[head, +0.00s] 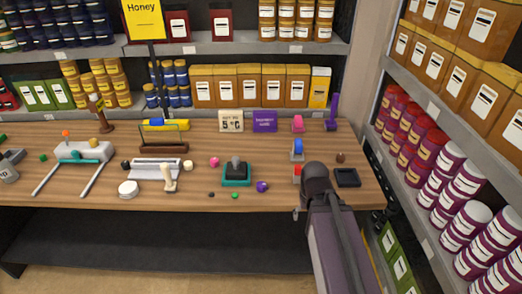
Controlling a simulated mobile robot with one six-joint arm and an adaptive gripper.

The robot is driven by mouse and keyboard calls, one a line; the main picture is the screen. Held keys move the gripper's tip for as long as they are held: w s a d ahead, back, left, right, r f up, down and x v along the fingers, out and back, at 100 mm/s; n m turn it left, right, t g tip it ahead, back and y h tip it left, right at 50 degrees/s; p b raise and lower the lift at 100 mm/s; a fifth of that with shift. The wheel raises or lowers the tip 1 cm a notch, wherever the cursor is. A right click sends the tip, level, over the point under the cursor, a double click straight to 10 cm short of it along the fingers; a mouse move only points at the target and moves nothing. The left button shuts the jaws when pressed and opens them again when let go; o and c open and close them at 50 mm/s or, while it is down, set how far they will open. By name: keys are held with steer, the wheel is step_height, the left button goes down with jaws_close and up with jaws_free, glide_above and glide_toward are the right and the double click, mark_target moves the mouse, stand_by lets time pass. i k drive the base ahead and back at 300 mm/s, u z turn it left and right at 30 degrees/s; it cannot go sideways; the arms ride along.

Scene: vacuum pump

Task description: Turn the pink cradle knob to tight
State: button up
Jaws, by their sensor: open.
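A pink knob-like piece (298,123) stands on a small grey base at the back right of the wooden table. A smaller pink round piece (214,161) lies near the table's middle; I cannot tell for sure which of the two is the cradle knob. No tight mark is readable. My arm reaches in from the bottom right and ends in a dark housing. My gripper (297,213) shows only as a small grey tip at the table's front edge, mostly hidden by the arm, apart from both pink pieces.
Blue (297,147) and red (297,168) pieces stand in a column in front of the pink one. A black tray (347,178) lies to the right. A teal-based device (236,180) and a purple ball (262,187) are left of my arm. Stocked shelves close off the back and right.

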mark_target(214, 161)
steer(key=z, duration=0.15)
steer(key=k, duration=0.5)
steer(key=u, duration=0.9)
steer(key=i, duration=0.8)
steer(key=z, duration=0.05)
